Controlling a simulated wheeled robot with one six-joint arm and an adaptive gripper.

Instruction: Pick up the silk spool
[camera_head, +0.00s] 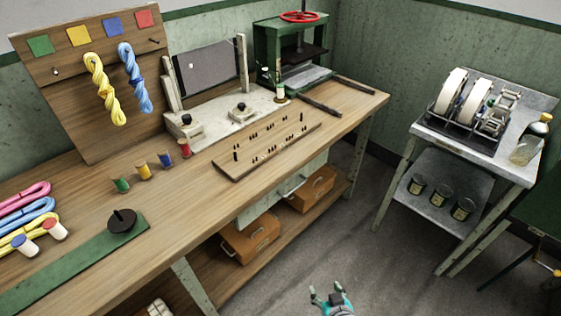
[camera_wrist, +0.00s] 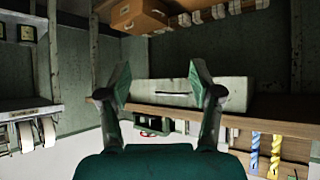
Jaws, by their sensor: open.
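Small colored spools stand in a slanting row on the wooden bench in the head view: green (camera_head: 121,184), yellow (camera_head: 144,171), blue (camera_head: 166,160) and red (camera_head: 184,148). Two white spools, one with a blue end (camera_head: 25,245) and one with a red end (camera_head: 53,230), are at the bench's left. I cannot tell which one is the silk spool. My gripper (camera_head: 326,290) is at the bottom of the head view, over the floor in front of the bench and apart from every spool. In the wrist view its fingers (camera_wrist: 159,84) are spread with nothing between them.
The bench (camera_head: 215,190) carries a pegged wooden rack (camera_head: 268,145), a green strip with a black disc (camera_head: 122,220) and a green press (camera_head: 292,50). Orange boxes (camera_head: 250,236) sit on its lower shelf. A metal cart (camera_head: 480,150) with white reels stands right. Floor between is clear.

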